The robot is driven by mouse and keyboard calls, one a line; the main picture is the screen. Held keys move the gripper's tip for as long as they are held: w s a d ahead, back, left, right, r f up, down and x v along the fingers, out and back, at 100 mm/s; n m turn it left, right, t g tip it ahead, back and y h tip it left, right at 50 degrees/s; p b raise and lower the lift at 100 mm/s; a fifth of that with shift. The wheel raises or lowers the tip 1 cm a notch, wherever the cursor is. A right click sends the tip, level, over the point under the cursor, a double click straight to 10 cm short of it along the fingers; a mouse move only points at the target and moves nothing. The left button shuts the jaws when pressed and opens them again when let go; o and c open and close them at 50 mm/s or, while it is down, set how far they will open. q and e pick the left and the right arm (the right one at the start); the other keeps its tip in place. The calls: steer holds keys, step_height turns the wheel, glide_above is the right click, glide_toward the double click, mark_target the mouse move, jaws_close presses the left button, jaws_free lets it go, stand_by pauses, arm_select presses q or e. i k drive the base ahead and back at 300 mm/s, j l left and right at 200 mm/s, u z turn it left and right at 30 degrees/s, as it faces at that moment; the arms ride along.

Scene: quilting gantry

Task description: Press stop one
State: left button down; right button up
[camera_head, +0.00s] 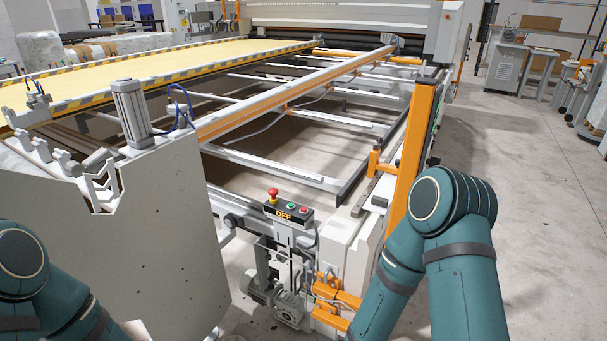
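A small dark control box (286,211) sits on the quilting gantry's near end, at the lower middle of the head view. It carries a red mushroom button (272,194) on its left, a small green button (291,206) in the middle and a small red button (304,211) on the right. Its front face reads "OFF" in orange. No label saying "stop one" can be read. My teal arms show at the lower left and lower right, but neither gripper is in view. Nothing of mine visibly touches the box.
An orange post (411,150) stands between the box and my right arm. A large light-grey panel (150,245) fills the lower left. A long rail (290,93) runs back above the open frame. Bare concrete floor (530,190) lies to the right.

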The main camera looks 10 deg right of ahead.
mark_target(273, 192)
steer(key=i+j+z, duration=0.1)
steer(key=z, duration=0.25)
steer(key=i+j+z, duration=0.25)
steer(key=z, duration=0.15)
steer(key=i+j+z, duration=0.2)
steer(key=z, duration=0.15)
steer(key=i+j+z, duration=0.25)
steer(key=j+z, duration=0.25)
steer(key=j, duration=0.25)
steer(key=i+j+z, duration=0.25)
steer(key=j, duration=0.15)
steer(key=k, duration=0.1)
